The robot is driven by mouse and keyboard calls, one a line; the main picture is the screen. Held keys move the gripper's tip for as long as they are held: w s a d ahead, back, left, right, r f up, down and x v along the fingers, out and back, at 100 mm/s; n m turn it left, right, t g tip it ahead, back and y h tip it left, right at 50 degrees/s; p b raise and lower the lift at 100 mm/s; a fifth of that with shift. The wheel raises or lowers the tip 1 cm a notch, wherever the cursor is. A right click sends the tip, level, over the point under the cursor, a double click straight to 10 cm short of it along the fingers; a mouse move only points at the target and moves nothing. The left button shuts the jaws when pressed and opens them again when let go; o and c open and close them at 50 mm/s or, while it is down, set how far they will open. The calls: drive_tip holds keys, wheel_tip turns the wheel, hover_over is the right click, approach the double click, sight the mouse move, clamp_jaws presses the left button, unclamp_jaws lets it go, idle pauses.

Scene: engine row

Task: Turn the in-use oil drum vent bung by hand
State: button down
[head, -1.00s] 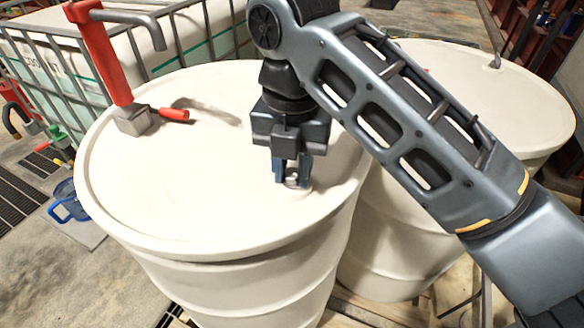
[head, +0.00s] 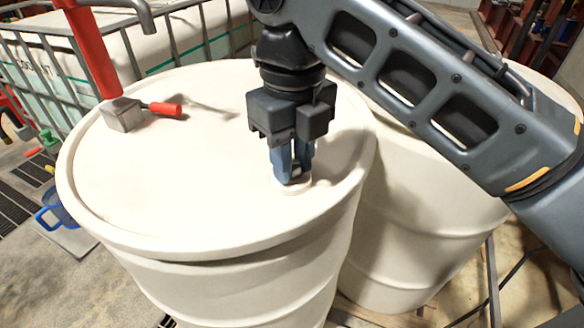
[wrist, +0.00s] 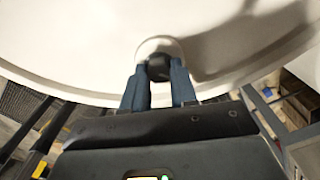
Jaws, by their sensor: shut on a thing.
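The in-use oil drum (head: 160,195) is a cream drum with a red hand pump (head: 92,50) standing on its lid. Its vent bung (wrist: 159,67) shows in the wrist view as a dark round piece on a pale round boss near the lid's rim. My gripper (head: 292,178) points down at the right front of the lid. Its blue fingers are on both sides of the bung, shut on it. In the head view the fingers hide most of the bung. The wrist view also shows the fingers (wrist: 159,78) against it.
A second cream drum (head: 415,215) stands close at the right, partly behind my arm. A caged white tank (head: 190,35) is behind at the left. The pump's red handle (head: 165,109) reaches over the lid. A blue jug (head: 52,208) is on the floor at left.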

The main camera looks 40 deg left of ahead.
sight(293, 165)
drive_tip(key=shift+f+n+b, duration=0.4)
drive_tip(key=shift+n+b, duration=0.3)
drive_tip(key=shift+b, duration=0.75)
drive_tip(key=shift+r+n, duration=0.2)
drive_tip(key=shift+n, duration=0.1)
drive_tip(key=c, duration=0.9)
unclamp_jaws()
drive_tip(key=shift+r, duration=4)
